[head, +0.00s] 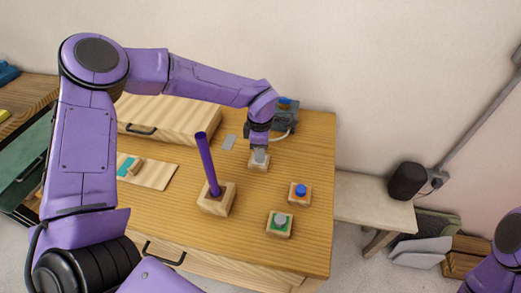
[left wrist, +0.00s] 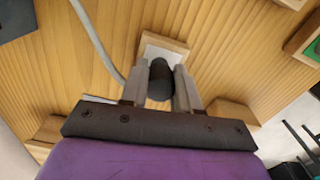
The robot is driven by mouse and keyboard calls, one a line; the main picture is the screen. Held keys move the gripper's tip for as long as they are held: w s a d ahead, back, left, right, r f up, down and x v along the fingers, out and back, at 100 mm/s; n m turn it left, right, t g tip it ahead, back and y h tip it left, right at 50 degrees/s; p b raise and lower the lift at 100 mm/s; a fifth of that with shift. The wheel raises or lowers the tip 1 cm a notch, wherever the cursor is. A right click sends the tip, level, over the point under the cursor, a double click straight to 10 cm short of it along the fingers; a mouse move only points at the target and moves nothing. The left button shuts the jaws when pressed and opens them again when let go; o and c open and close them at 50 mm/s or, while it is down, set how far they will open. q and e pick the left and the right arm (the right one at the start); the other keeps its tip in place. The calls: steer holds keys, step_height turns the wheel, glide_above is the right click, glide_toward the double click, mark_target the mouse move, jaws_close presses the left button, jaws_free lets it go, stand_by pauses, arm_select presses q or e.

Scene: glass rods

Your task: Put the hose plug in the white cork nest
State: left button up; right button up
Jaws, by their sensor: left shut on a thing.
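My left gripper (head: 259,154) points down over the white cork nest (head: 251,166), a small wooden block with a white top. In the left wrist view, the gripper (left wrist: 160,88) is shut on a dark cylindrical plug (left wrist: 160,78), which I take as the hose plug. The white nest (left wrist: 152,51) lies directly beyond the plug in that view. A pale hose (left wrist: 98,38) runs beside the left finger; its join to the plug is hidden. I cannot tell whether the plug touches the nest or is in it. My right gripper is out of view.
A dark device (head: 287,118) with a blue top stands behind the gripper. A blue-topped nest (head: 300,194) and a green nest (head: 280,224) with a grey plug stand to the right. A purple rod (head: 207,165) rises from a wooden block (head: 216,206). Bare table separates them.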

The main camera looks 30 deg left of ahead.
arm_select(q)
steer(key=shift+r+p, duration=0.15)
steer(key=shift+p, duration=0.15)
stand_by(0.6)
steer(key=shift+f+b, duration=0.45)
steer(key=shift+f, duration=0.35)
stand_by(0.4)
steer(key=shift+r+p, duration=0.8)
steer(key=shift+p, duration=0.1)
steer(key=shift+p, duration=0.3)
steer(key=shift+f+b, duration=0.5)
steer(key=shift+f, duration=0.3)
stand_by(0.5)
steer(key=o, duration=0.8)
steer(key=shift+c, duration=0.2)
